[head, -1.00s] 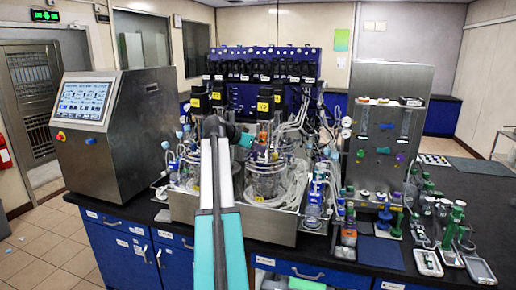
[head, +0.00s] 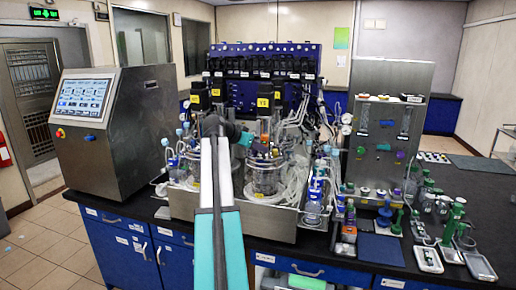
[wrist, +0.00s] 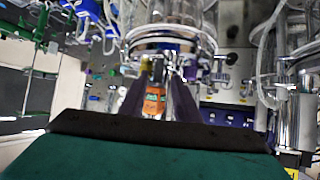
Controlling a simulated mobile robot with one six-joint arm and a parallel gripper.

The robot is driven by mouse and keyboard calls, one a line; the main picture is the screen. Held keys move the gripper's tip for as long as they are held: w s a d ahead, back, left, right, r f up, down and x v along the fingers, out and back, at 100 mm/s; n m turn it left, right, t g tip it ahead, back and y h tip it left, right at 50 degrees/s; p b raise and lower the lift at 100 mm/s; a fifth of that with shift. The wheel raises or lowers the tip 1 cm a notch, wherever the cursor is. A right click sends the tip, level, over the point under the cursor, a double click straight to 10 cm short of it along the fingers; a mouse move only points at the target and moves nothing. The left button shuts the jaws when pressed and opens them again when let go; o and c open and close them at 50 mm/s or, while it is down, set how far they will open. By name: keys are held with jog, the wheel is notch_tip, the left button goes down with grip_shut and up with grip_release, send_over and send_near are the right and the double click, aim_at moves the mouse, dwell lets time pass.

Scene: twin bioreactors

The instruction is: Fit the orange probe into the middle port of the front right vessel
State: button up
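My gripper (wrist: 157,98) shows in the wrist view as two dark fingers on either side of the orange probe (wrist: 154,101). They look closed on it. The probe has a printed label and a metal part above it. A glass vessel with a metal rim (wrist: 165,38) is right behind it. In the head view my arm reaches over the bench, and its teal wrist end lies beside the top of the front right vessel (head: 266,181). A small orange spot shows above that vessel's crowded lid. The middle port and the probe's tip cannot be made out.
The other front vessel (head: 192,172) stands to the left, partly behind my arm. Tubes and bottles crowd the steel tray (head: 262,224). A steel control cabinet (head: 125,130) is at left, a steel panel (head: 388,78) at right.

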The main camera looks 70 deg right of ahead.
jog(key=shift+r, duration=0.2)
jog(key=shift+r+p, duration=0.55)
jog(key=b+v, duration=0.3)
jog(key=v, duration=0.9)
jog(key=shift+b, duration=0.35)
jog(key=shift+f, duration=0.2)
